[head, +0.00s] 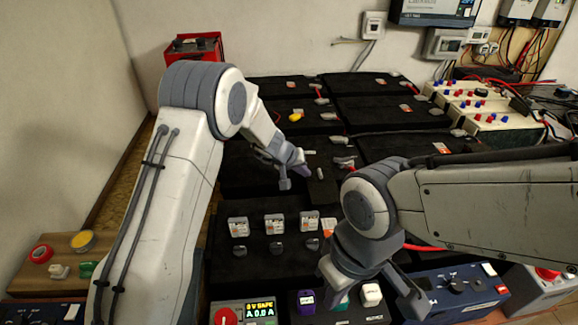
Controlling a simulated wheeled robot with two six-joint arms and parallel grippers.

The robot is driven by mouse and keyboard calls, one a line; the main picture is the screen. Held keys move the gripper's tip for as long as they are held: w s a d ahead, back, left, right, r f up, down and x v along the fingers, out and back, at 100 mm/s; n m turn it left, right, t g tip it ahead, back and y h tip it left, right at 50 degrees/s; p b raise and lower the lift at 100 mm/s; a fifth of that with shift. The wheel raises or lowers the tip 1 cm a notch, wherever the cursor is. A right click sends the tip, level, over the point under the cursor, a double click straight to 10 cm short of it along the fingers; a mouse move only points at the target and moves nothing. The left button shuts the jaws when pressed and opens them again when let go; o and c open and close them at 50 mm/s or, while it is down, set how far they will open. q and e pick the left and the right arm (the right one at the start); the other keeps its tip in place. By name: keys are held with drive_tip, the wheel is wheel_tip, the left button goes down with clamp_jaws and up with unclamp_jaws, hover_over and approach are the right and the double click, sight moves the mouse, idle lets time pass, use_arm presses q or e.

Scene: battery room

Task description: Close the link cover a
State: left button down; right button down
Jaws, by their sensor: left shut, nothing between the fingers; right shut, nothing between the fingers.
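Three small clear-and-white boxes stand in a row on the black front panel: a left one (238,227), a middle one (274,224) and a right one (309,222). They look like the link covers, but I cannot read which is a, nor tell whether their lids are open. A dark knob sits in front of each. My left gripper (294,178) is shut and empty, above the black battery tops behind the row. My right gripper (368,290) is shut and empty at the front right. Its arm hides part of the panel beside the right box.
Black batteries (283,88) with cable lugs fill the bench behind. A meter (262,309) and purple, green and white plugs (306,298) are at the front. Cream terminal boxes (497,138) stand at the right. A wooden board (62,258) with tape rolls lies at the left.

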use_arm(q)
drive_tip(key=shift+d+r, duration=0.25)
drive_tip(key=shift+d, duration=0.4)
drive_tip(key=shift+w+d+f+p, duration=0.15)
drive_tip(key=shift+w+d+p, duration=0.05)
drive_tip(key=shift+d+p, duration=0.2)
use_arm(e)
drive_tip(key=shift+r, duration=0.65)
